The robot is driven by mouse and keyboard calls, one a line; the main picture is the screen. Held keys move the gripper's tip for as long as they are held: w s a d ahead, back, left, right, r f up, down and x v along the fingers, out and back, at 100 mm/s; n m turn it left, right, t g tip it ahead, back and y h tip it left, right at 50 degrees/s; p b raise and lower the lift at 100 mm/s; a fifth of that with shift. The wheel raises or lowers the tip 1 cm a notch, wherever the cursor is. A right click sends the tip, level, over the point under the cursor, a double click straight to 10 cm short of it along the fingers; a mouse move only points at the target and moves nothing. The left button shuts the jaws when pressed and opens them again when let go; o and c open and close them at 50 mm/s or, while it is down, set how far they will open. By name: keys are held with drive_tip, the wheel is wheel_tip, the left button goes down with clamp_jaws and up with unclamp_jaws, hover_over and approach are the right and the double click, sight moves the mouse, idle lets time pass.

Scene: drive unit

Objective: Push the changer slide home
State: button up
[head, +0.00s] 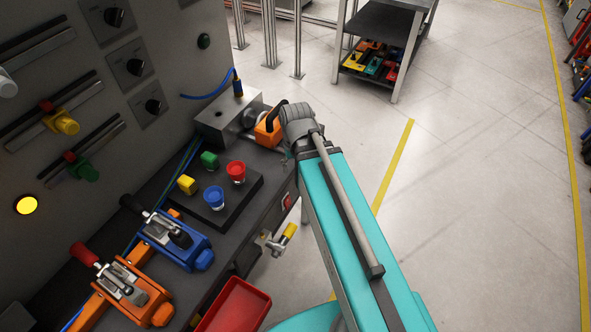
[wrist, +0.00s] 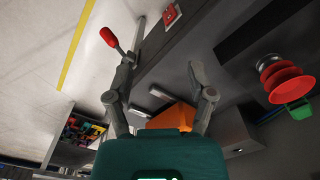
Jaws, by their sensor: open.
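No part is labelled as the changer slide, so I cannot tell for sure which one it is. An orange block (head: 268,129) sits against a grey metal box (head: 229,118) at the far end of the bench. In the wrist view an orange piece (wrist: 176,117) shows just beyond my gripper body, between the fingers. My gripper (wrist: 162,66) is open, its two fingers wide apart with nothing held. In the head view my wrist (head: 298,122) is right beside the orange block and hides the fingers. I cannot tell whether they touch the block.
A dark plate with yellow, green, blue and red (head: 236,171) buttons lies on the bench. Blue (head: 184,247) and orange (head: 135,294) clamps stand nearer. A red bin (head: 236,306) hangs in front. A red-handled lever (wrist: 109,38) stands by the left finger. Floor at right is clear.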

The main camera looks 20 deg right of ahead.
drive_tip(key=shift+s+f, duration=0.15)
drive_tip(key=shift+s, duration=0.05)
idle(0.3)
wheel_tip(320, 180, up, 16)
drive_tip(key=m+t+y+p, duration=0.1)
drive_tip(key=m+p, duration=0.8)
drive_tip(key=p, duration=0.6)
hover_over(277, 109)
drive_tip(key=s+d, duration=0.2)
drive_tip(key=shift+a+f, duration=0.1)
drive_tip(key=shift+f, duration=0.05)
drive_tip(key=shift+f, duration=0.2)
drive_tip(key=f+b, duration=0.4)
drive_tip(key=w+a+f+b, duration=0.1)
drive_tip(key=f+b, duration=0.3)
drive_tip(key=b, duration=0.1)
drive_tip(key=w+a+f+b, duration=0.1)
drive_tip(key=f+b, duration=0.3)
drive_tip(key=f, duration=0.1)
drive_tip(key=shift+f, duration=0.1)
clamp_jaws()
